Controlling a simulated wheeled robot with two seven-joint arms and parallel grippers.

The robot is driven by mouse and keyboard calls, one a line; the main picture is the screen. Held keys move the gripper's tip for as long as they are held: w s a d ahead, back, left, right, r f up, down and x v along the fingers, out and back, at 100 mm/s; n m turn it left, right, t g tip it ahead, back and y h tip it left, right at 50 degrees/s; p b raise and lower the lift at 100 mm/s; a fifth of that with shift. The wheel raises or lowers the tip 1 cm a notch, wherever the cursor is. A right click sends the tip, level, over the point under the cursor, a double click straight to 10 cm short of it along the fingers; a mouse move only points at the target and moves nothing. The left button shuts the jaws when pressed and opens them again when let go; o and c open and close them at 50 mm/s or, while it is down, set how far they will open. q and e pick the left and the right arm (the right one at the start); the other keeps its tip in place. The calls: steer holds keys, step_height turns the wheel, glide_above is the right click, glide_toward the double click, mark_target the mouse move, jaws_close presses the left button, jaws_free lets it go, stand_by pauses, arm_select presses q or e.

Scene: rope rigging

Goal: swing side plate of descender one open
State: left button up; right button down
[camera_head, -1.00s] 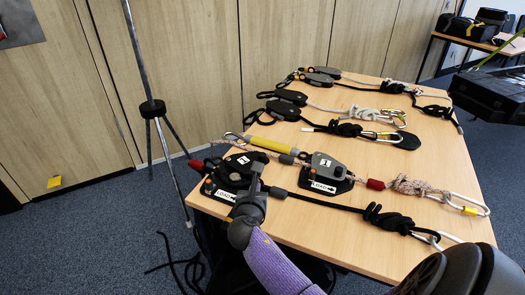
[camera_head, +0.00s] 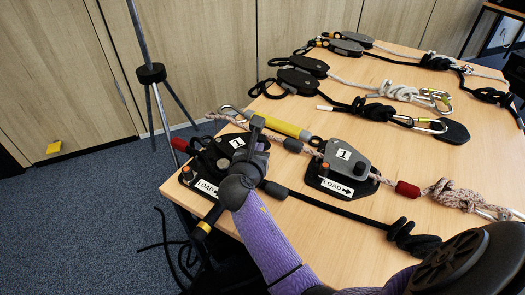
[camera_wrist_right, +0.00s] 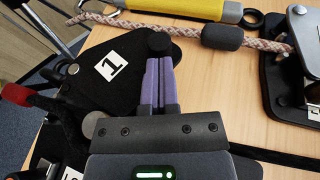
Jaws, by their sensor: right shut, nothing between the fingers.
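Descender one, a black device with a white "1" label (camera_head: 237,142) and a red handle end (camera_head: 180,145), lies on its LOAD board at the table's front left corner. In the right wrist view its black side plate (camera_wrist_right: 125,85) lies flat to the left of the fingers, and I see no gap under it. My right gripper (camera_head: 257,125) is over the right side of the descender, fingers shut and empty. My left gripper is out of view.
A yellow sleeve (camera_head: 275,123) lies just behind the descender. Other ropes and devices lie farther back on the table (camera_head: 310,225). A tripod (camera_head: 152,75) stands at left.

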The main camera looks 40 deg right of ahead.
mark_target(264, 136)
steer(key=shift+w+d, duration=0.1)
steer(key=shift+d+r+p, duration=0.15)
steer(key=shift+r+p, duration=0.1)
steer(key=shift+p, duration=0.35)
steer(key=d+n+t+y+p, duration=0.1)
steer(key=p, duration=0.1)
steer(key=w+d+n+t+y+p, duration=0.1)
steer(key=p, duration=0.1)
steer(key=shift+w+r+n, duration=0.1)
steer(key=shift+r+n, duration=0.1)
steer(key=shift+n, duration=0.2)
steer(key=n+y, duration=0.1)
steer(key=w+d+t+y+p, duration=0.1)
steer(key=shift+w+d+f+n+t+y, duration=0.2)
steer(key=shift+f+n+t+y, duration=0.1)
steer(key=shift+n, duration=0.1)
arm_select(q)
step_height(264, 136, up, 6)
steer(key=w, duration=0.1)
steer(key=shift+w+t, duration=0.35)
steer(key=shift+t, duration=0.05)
arm_select(e)
steer(key=shift+w+d+f, duration=0.1)
steer(key=shift+w+d, duration=0.35)
steer(key=shift+w, duration=0.15)
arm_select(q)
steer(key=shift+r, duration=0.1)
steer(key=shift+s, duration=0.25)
